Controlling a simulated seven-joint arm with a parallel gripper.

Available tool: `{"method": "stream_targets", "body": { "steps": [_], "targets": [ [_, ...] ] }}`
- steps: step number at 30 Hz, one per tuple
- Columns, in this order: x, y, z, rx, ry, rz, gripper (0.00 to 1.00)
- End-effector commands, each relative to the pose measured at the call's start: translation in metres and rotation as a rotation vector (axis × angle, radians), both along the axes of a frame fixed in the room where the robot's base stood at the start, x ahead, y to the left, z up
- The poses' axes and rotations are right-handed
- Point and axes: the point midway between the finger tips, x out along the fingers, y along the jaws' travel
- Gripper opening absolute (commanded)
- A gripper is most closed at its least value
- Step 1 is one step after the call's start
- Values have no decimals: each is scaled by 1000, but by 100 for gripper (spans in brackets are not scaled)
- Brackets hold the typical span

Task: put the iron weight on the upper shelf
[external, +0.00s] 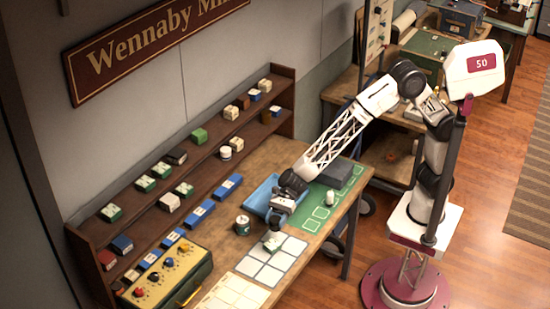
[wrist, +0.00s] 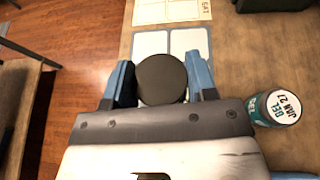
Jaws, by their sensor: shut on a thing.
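A dark, round-topped piece that looks like the iron weight (wrist: 162,79) sits between the blue fingers of my gripper (wrist: 160,82) in the wrist view. The fingers are shut on its sides. In the external view my gripper (external: 275,238) points down over the white-squared mat on the bench, and the weight is hard to make out there. I cannot tell whether it touches the mat. The upper shelf (external: 216,124) runs along the wall at the left, with small boxes and jars spaced along it and bare gaps between them.
A labelled tin (external: 242,225) stands beside my gripper; it also shows in the wrist view (wrist: 275,108). A blue tray (external: 262,193) lies behind the gripper. Blue labelled blocks (external: 228,186) line the bench below the shelves. A yellow control box (external: 165,275) stands at the front left.

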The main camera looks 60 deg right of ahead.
Motion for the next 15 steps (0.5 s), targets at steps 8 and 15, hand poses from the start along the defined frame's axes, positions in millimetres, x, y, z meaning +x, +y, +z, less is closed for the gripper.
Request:
{"method": "stream_targets", "body": {
  "steps": [8,15],
  "targets": [
    [73,-34,59,4,-3,-266,4],
    [118,-64,101,4,-2,-455,4]
  ]
}}
